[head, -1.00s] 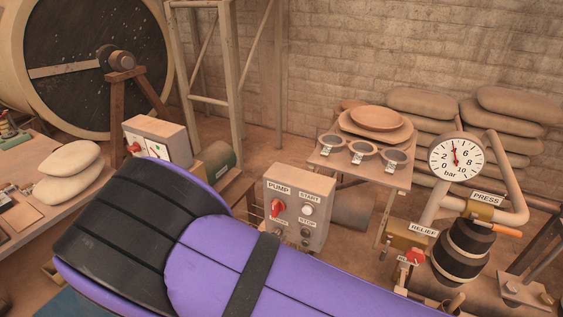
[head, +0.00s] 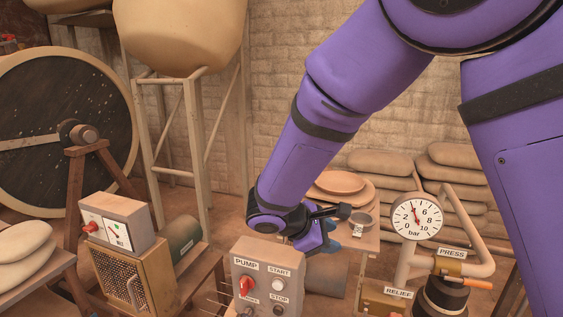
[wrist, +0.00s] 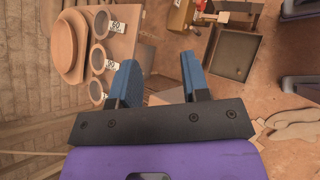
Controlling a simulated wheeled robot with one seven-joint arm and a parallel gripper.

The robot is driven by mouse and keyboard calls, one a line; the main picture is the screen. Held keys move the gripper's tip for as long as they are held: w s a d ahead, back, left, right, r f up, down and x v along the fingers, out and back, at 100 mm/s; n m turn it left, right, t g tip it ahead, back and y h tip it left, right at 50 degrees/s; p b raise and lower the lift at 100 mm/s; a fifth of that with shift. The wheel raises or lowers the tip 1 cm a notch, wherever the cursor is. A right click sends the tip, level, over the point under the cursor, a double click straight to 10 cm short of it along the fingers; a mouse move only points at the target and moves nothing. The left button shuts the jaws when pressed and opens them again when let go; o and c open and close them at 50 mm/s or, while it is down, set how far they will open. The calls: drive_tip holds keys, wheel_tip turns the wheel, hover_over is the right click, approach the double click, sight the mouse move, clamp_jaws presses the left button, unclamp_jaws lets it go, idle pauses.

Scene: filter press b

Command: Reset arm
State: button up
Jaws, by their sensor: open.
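My gripper (wrist: 160,82) shows in the wrist view with two blue fingers spread apart and nothing between them. It points down over the floor beside the small table with the sieves. In the head view my purple arm reaches down from the upper right, and the gripper (head: 333,243) is partly hidden behind the wrist, behind and above the pump control box (head: 268,275). The box carries a red switch and START and STOP buttons.
A small table (wrist: 122,47) holds stacked round plates (wrist: 68,47) and several labelled sieves. A pressure gauge (head: 416,216) on pipework, with PRESS and RELIEF labels, stands at the right. A mill control box (head: 118,222) is at the left. Filled sacks (head: 455,178) lie by the wall.

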drive_tip(key=s+d+r+m+g+y, duration=0.1)
drive_tip(key=s+d+r+m+y, duration=0.2)
drive_tip(key=s+d+r+m, duration=0.4)
drive_tip(key=s+d+r+m+g+y, duration=0.25)
drive_tip(key=d+r, duration=0.25)
drive_tip(key=d, duration=0.3)
drive_tip(key=s+d+r+m+t+y, duration=0.2)
drive_tip(key=s+r+m, duration=0.1)
drive_tip(key=s, duration=0.4)
drive_tip(key=s+d+r+m+t+y, duration=0.2)
drive_tip(key=s+d+m, duration=0.1)
drive_tip(key=s, duration=0.4)
drive_tip(key=shift+r+m, duration=0.4)
drive_tip(key=shift+m, duration=0.05)
drive_tip(key=shift+w, duration=0.1)
